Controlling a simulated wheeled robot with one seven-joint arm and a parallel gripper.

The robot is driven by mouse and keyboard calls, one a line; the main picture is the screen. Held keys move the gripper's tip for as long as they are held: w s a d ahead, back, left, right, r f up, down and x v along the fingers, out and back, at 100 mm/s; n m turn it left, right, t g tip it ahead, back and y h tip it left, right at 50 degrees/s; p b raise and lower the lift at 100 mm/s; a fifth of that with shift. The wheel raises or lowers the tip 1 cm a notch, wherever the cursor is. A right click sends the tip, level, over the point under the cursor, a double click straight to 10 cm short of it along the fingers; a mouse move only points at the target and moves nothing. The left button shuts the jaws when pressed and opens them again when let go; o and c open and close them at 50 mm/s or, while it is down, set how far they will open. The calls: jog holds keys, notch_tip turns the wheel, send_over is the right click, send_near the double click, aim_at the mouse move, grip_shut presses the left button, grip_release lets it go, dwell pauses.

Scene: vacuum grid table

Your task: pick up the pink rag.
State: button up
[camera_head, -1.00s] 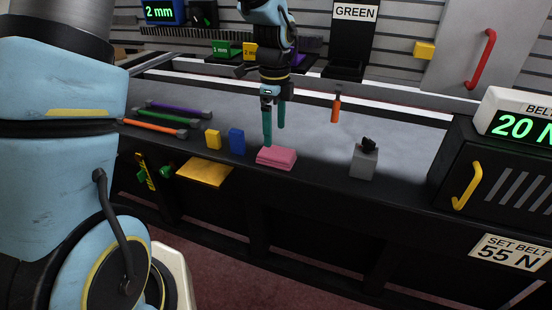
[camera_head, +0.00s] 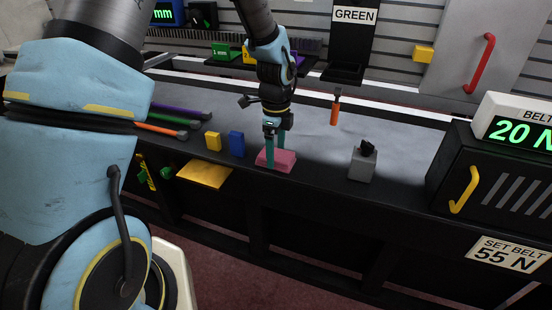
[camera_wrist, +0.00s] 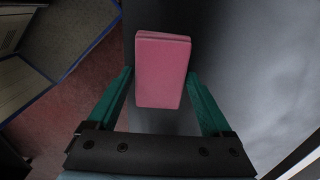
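The pink rag (camera_head: 283,163) is a folded block lying on the front edge strip of the table. It also shows in the wrist view (camera_wrist: 162,72), upper middle, between the fingers. My gripper (camera_head: 275,156) points down at the rag, with its teal fingers spread. In the wrist view my gripper (camera_wrist: 160,80) has one finger on each side of the rag, with gaps between fingers and rag. In the head view the near finger covers part of the rag. I cannot tell how far above the table the fingertips are.
A blue block (camera_head: 237,144) and a yellow block (camera_head: 213,141) stand left of the rag. An orange-handled tool (camera_head: 335,110) is behind. The grey tabletop (camera_head: 420,145) has free room.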

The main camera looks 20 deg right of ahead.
jog(key=c, duration=0.9)
jog(key=shift+r, duration=0.15)
notch_tip(320, 180, up, 28)
jog(key=b, duration=0.2)
jog(key=shift+b, duration=0.3)
jog(key=o, duration=0.8)
jog(key=c, duration=0.6)
jog(key=shift+s, duration=0.1)
